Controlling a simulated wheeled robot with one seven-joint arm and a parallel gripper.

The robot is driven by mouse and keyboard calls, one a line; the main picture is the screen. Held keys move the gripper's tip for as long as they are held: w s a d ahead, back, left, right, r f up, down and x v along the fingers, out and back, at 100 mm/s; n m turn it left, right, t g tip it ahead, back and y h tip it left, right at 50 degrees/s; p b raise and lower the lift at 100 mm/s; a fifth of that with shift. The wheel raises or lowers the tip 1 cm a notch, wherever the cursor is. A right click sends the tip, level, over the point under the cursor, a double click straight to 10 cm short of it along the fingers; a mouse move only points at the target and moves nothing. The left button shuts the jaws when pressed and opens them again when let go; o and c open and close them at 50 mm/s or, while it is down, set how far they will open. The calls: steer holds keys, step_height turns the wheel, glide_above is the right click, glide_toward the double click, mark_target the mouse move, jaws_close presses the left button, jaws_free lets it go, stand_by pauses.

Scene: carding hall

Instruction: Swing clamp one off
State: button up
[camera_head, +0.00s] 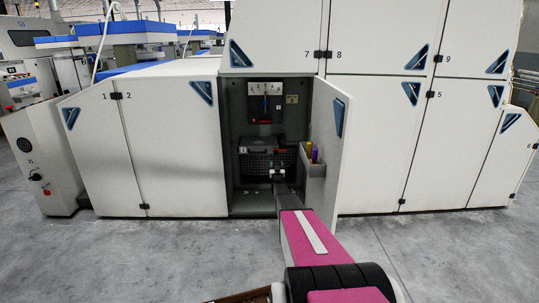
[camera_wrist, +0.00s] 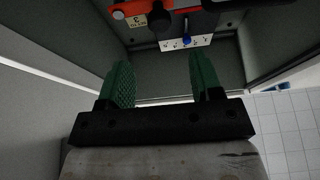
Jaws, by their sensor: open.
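My gripper (camera_wrist: 161,72) has two green ridged fingers, set wide apart with nothing between them. In the head view my arm reaches into the open cabinet (camera_head: 237,100), and the gripper (camera_head: 277,174) is low in front of its inside. In the wrist view an orange part (camera_wrist: 92,17) with a pale label (camera_wrist: 129,20) that seems to read 3 lies beyond the fingers, beside a black knob-like part (camera_wrist: 161,20). A dark unit (camera_head: 262,146) with a small white tag sits inside the cabinet. I cannot tell which part is clamp one.
The open cabinet door (camera_head: 330,150) stands right of my arm, with a pocket (camera_head: 312,183) holding yellow and purple items. A white plate with a blue knob (camera_wrist: 187,42) shows beyond the fingers. Cabinet walls are close on both sides.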

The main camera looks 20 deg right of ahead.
mark_target(276, 153)
steer(key=x, duration=1)
steer(key=shift+w+d+r, duration=0.1)
steer(key=shift+w+r, duration=0.05)
steer(key=shift+w, duration=0.15)
jaws_close()
